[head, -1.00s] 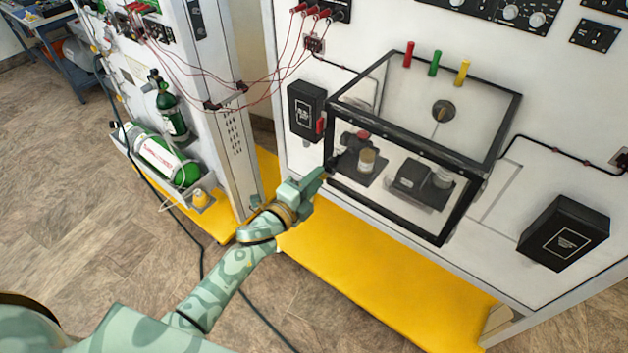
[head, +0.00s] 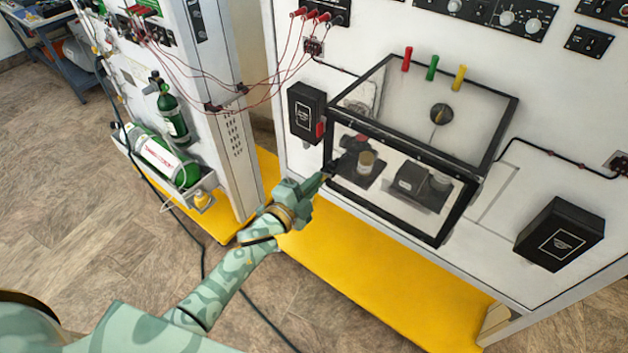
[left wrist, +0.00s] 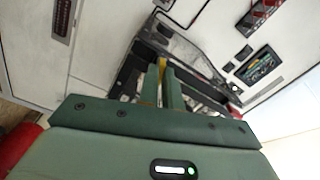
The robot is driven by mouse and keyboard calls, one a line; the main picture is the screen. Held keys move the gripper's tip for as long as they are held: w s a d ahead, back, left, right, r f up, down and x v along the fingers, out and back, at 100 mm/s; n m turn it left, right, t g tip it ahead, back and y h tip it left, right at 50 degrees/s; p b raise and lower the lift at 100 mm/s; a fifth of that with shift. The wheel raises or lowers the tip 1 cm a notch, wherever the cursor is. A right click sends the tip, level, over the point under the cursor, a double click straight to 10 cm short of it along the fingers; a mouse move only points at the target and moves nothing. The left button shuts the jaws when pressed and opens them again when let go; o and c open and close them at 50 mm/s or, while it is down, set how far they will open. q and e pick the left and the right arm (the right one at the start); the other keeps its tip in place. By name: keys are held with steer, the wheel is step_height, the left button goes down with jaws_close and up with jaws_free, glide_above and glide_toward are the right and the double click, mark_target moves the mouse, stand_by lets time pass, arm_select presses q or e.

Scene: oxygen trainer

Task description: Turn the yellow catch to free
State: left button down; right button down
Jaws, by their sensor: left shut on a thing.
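The clear box with a black frame (head: 412,229) is mounted on the white panel. My left gripper (head: 325,175) is at its front left edge. In the left wrist view, a small yellow piece, which looks like the yellow catch (left wrist: 162,65), shows between the fingertips of my left gripper (left wrist: 167,75). The fingers are shut on it. In the head view the catch is hidden at the gripper, so its turn angle cannot be told. My right gripper is not in view.
Red (head: 407,59), green (head: 432,67) and yellow (head: 459,77) pegs stand above the box. Black boxes are on the panel at left (head: 303,112) and right (head: 559,234). A yellow base strip (head: 370,290) runs below.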

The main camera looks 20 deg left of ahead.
arm_select(q)
steer(key=shift+a+n+p, duration=0.2)
steer(key=shift+n+p, duration=2.25)
steer(key=shift+n, duration=4.45)
steer(key=c, duration=1.6)
jaws_free()
steer(key=b+v, duration=0.1)
steer(key=v, duration=1.5)
steer(key=shift+s+r, duration=0.15)
